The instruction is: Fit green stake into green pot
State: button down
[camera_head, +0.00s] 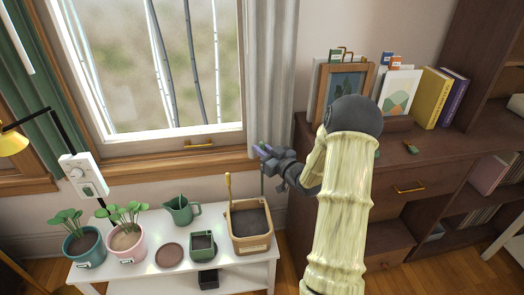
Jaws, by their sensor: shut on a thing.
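My gripper (265,155) is shut on the green stake (262,181), a thin dark green rod that hangs down roughly upright. The gripper is in front of the wall under the window, above the right side of a tan planter. The stake's lower end shows near the planter's back right corner; I cannot tell whether it touches it. The green pot (192,249) is a small square pot with dark soil, on the white table to the left of the planter. No stake shows in it.
The tan planter (252,244) holds soil and a yellow stake (228,187). A green jug (182,211), a brown saucer (169,254), a pink pot (127,252) and a teal pot (88,254) share the white table (150,280). A dark cabinet (395,190) stands right.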

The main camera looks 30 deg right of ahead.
jog(key=shift+r, duration=0.4)
jog(key=s+a+r+m+h+p, duration=0.1)
jog(key=s+a+r+p, duration=0.5)
jog(key=p, duration=1.6)
jog(key=s+a+r+m+h+p, duration=0.1)
jog(key=s+a+r+h+p, duration=0.2)
jog(key=p, duration=2)
jog(key=s+a+r, duration=0.3)
jog(key=a+r, duration=0.5)
jog(key=shift+s+a+r+m+t, duration=0.3)
jog(key=shift+s+a+m, duration=0.05)
jog(key=shift+a+m, duration=0.05)
